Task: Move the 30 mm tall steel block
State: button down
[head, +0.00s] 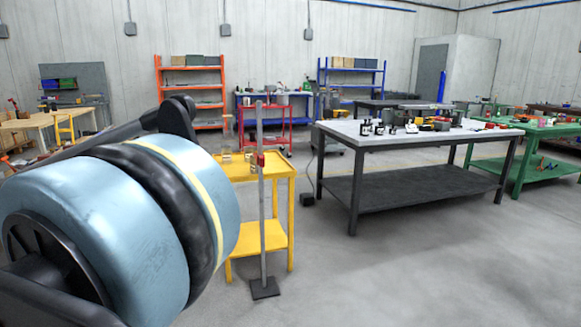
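I cannot pick out the 30 mm tall steel block at this distance. Several small dark and pale items (378,128) stand on the left part of the light-topped workbench (345,129), too small to identify. Small brass-coloured pieces (227,157) sit on the yellow cart (276,168). My own arm, with its large blue-grey rounded link, fills the left foreground and hides part of the floor and the yellow cart's left side. My gripper is not in view.
A thin metal post (263,215) on a dark base plate stands in front of the yellow cart. A red cart (265,127) and an orange shelf (190,92) stand behind. A green table (545,168) is at the right. The grey floor at front right is clear.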

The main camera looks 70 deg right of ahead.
aim_at(254, 168)
jog(key=u, duration=0.05)
jog(key=k, duration=1.8)
jog(key=z, duration=1.9)
jog(key=i, duration=1.4)
jog(key=u, duration=0.05)
